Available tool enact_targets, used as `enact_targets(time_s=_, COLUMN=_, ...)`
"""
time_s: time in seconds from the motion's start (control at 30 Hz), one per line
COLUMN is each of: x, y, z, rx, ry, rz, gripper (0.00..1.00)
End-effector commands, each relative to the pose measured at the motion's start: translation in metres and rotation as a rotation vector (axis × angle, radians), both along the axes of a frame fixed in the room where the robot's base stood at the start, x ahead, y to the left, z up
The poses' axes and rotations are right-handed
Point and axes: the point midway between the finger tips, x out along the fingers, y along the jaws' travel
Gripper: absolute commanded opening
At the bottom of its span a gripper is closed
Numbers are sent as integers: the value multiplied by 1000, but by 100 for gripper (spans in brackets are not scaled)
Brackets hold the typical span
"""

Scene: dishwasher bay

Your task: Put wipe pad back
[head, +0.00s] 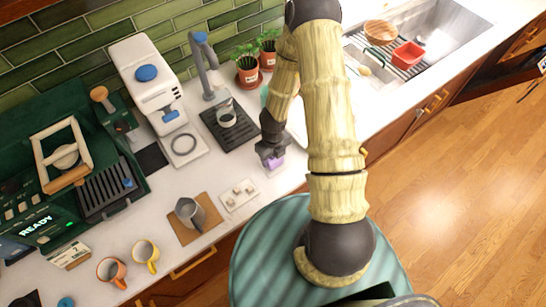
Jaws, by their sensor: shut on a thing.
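My gripper (271,155) is at the front part of the counter, near the middle of the view, below my arm. It is shut on a small purple thing, which looks like the wipe pad (275,163). The pad is partly hidden by the fingers. I cannot tell whether it touches the counter.
A small white tray (240,195) with little pieces lies to the left of my gripper. A black drip tray (227,137) with a cup is behind it. Potted plants (247,73) stand at the back.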

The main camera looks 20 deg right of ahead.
Motion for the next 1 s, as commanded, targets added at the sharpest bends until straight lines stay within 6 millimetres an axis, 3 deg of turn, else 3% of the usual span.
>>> enact_targets(time_s=0.37, x=1, y=0, z=-6, rx=1, ry=-2, rz=0, gripper=36)
enact_targets(time_s=0.4, x=1, y=0, z=-6, rx=1, ry=-2, rz=0, gripper=56)
enact_targets(time_s=0.5, x=1, y=0, z=-5, rx=1, ry=-2, rz=0, gripper=76)
enact_targets(time_s=0.83, x=1, y=0, z=-4, rx=1, ry=-2, rz=-1, gripper=76)
enact_targets(time_s=1.0, x=1, y=0, z=9, rx=-3, ry=-2, rz=2, gripper=76)
